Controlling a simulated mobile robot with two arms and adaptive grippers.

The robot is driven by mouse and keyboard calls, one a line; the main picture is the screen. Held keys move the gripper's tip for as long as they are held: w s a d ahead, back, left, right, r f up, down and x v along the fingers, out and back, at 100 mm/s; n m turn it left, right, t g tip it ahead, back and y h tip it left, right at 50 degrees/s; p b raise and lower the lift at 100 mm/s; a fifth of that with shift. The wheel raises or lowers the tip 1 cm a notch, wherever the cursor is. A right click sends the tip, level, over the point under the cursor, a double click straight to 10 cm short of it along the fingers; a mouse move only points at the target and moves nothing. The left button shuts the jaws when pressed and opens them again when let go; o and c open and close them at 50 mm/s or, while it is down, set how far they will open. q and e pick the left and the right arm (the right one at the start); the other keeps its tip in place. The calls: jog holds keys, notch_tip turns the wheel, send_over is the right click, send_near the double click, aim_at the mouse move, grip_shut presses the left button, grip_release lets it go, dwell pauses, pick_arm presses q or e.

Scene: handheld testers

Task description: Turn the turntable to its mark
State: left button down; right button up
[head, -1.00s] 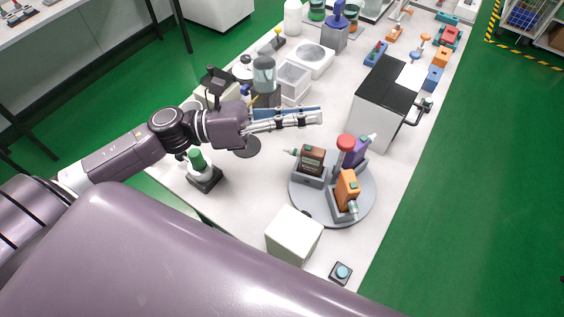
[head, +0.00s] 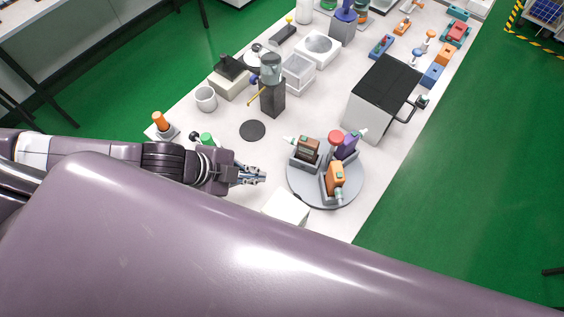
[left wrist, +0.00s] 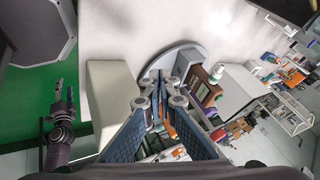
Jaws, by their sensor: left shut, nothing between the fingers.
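The turntable (head: 350,192) is a grey round disc on the white table. It carries a brown tester (head: 308,148), a purple tester (head: 347,146) and an orange tester (head: 335,178) in grey holders around a red knob (head: 335,138). A small dark spot shows at its left rim; I cannot tell if this is the mark. My left gripper (head: 262,176) is shut and empty, left of the disc and apart from it in the head view. In the left wrist view its fingertips (left wrist: 160,82) overlap the disc (left wrist: 182,52). My right gripper (left wrist: 63,92) shows small over the floor, its jaws unclear.
A white box (head: 287,207) stands just in front of the turntable, partly hidden by my body. A white case with a black top (head: 385,85) stands behind the disc.

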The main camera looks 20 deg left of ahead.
pick_arm(q)
jog(key=p, duration=0.1)
send_near(294, 167)
jog(key=f, duration=0.1)
jog(key=s+d+f, duration=0.1)
jog(key=s+f, duration=0.1)
jog(key=f, duration=0.1)
jog(key=shift+d+f, duration=0.1)
jog(key=shift+d, duration=0.2)
jog(key=shift+w+p, duration=0.55)
jog(key=shift+w, duration=1.4)
jog(key=shift+w+d, duration=0.15)
jog(key=shift+d, duration=0.05)
